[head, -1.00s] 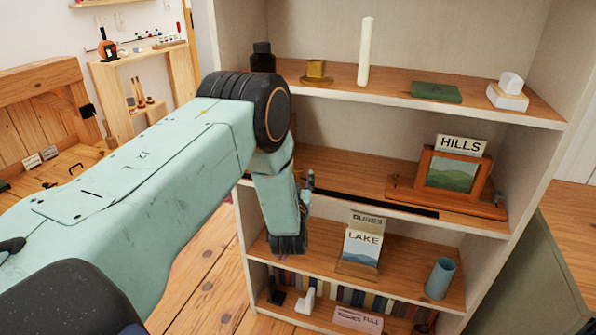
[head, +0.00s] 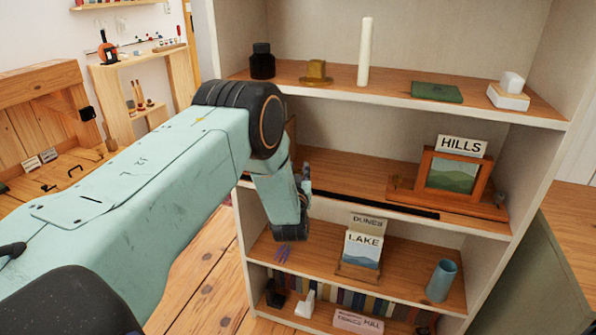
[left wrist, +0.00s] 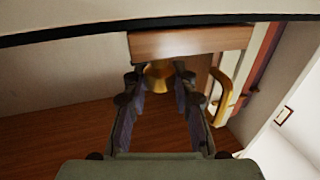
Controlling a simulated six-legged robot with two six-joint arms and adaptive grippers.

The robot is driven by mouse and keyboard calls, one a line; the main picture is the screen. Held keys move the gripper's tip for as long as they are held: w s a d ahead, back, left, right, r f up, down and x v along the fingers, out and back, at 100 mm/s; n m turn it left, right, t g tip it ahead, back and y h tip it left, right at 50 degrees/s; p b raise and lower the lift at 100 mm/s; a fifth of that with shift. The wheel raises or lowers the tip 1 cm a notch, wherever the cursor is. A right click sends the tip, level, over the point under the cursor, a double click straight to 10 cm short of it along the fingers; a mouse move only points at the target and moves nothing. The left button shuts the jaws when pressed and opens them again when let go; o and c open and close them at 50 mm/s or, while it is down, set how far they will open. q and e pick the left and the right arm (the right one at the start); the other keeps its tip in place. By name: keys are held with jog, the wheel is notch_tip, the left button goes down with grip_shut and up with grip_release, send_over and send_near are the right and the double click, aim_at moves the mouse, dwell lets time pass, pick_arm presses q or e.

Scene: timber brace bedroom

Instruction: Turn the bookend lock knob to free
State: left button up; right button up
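A brass-yellow knob (left wrist: 159,74) shows in the left wrist view, beneath a wooden block (left wrist: 190,42). I take it to be the lock knob; its setting cannot be read. My left gripper (left wrist: 158,79) is open, with its two purple-grey fingers on either side of the knob. Gaps seem to show between fingers and knob, so I see no clear grip. In the head view the left gripper (head: 283,253) points down in the left part of the bookcase, and my arm hides the knob. My right gripper is not in view.
A curved yellow handle (left wrist: 226,96) stands close right of the fingers. A shelf edge with a black strip (head: 390,208) runs above. The LAKE card (head: 361,249), blue cup (head: 440,281) and framed HILLS picture (head: 452,174) stand to the right. Books (head: 345,296) line the lowest shelf.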

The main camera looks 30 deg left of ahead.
pick_arm(q)
grip_shut()
jog(key=shift+n+g+y+b, duration=0.6)
jog(key=shift+n+y, duration=0.1)
jog(key=shift+y, duration=0.2)
jog(key=o, duration=0.6)
grip_release()
jog(key=shift+o, duration=0.2)
jog(key=v, duration=1.2)
